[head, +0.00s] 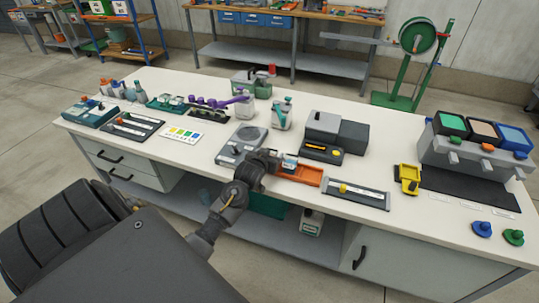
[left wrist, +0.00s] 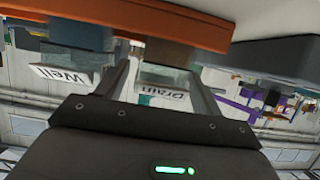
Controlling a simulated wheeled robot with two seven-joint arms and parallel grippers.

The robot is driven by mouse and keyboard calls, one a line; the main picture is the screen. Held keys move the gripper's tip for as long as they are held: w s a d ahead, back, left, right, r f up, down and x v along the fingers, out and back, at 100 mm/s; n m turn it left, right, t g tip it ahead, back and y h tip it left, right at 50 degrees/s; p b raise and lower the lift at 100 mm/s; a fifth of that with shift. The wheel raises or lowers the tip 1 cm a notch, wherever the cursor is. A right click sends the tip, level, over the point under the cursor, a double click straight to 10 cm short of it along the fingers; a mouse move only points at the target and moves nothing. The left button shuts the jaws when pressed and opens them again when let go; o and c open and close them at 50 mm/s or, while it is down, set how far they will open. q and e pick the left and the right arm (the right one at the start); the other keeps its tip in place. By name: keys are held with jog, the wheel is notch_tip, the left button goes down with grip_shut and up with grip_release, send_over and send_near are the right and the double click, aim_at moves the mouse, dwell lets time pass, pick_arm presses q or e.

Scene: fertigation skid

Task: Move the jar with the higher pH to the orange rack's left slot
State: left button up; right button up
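The orange rack (head: 311,176) lies near the front edge of the white bench; its right part looks empty. It spans the top of the upside-down left wrist view (left wrist: 150,22). My left gripper (head: 272,160) is at the rack's left end. In the wrist view its fingers (left wrist: 162,85) hug the jar labelled "Drain" (left wrist: 166,94) from both sides and look shut on it. The head view hides this jar. A jar labelled "Well" (left wrist: 62,76) stands beside it; it also shows right of the gripper (head: 289,162). My right gripper is out of view.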

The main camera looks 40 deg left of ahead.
pick_arm(q)
jog(key=shift+r, duration=0.2)
jog(key=v, duration=1.2)
jog(key=shift+d, duration=0.1)
